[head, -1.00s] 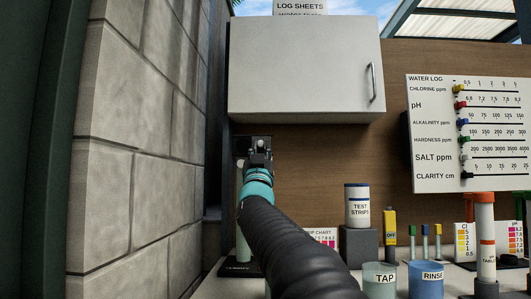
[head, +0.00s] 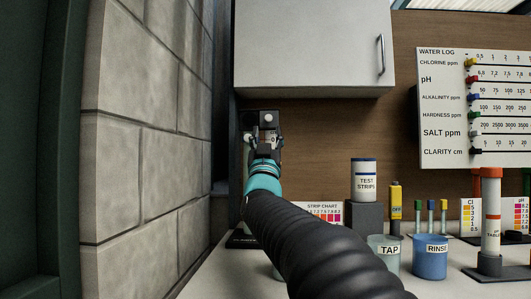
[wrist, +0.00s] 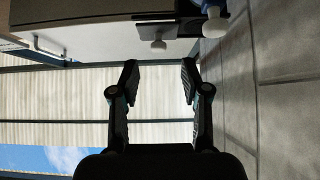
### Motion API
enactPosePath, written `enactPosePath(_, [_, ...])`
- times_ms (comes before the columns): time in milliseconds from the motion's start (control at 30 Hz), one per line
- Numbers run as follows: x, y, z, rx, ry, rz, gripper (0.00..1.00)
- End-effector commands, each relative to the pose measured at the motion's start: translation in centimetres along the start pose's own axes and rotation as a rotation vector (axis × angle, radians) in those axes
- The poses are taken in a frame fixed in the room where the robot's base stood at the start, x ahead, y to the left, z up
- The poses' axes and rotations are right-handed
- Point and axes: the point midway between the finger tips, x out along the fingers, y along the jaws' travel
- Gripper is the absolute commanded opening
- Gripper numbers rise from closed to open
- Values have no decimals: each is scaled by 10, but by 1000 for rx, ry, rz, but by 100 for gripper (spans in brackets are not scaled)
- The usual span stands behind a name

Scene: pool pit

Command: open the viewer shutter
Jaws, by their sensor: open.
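The viewer stands at the counter's left end, by the stone wall. Its dark head (head: 262,117) shows above my gripper, with a pale round knob on its face. Its dark base (head: 243,240) and part of a pale column show beside my arm. My gripper (head: 264,138) is in front of the head and hides its lower part. In the wrist view my gripper (wrist: 159,75) is open and empty. A white knob (wrist: 215,26) is up and right. I cannot tell which part is the shutter.
A white cabinet (head: 312,45) hangs just above the viewer. The stone wall (head: 150,150) is close on the left. To the right stand the test strips tub (head: 363,183), the TAP cup (head: 388,255) and the RINSE cup (head: 430,258).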

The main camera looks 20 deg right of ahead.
Motion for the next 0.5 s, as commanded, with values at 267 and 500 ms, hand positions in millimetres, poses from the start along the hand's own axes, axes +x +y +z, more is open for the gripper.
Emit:
enactPosePath(267, [-44, -1, 0, 1, -1, -1, 46])
enactPosePath(500, [-63, 0, 0, 0, 0, 0, 46])
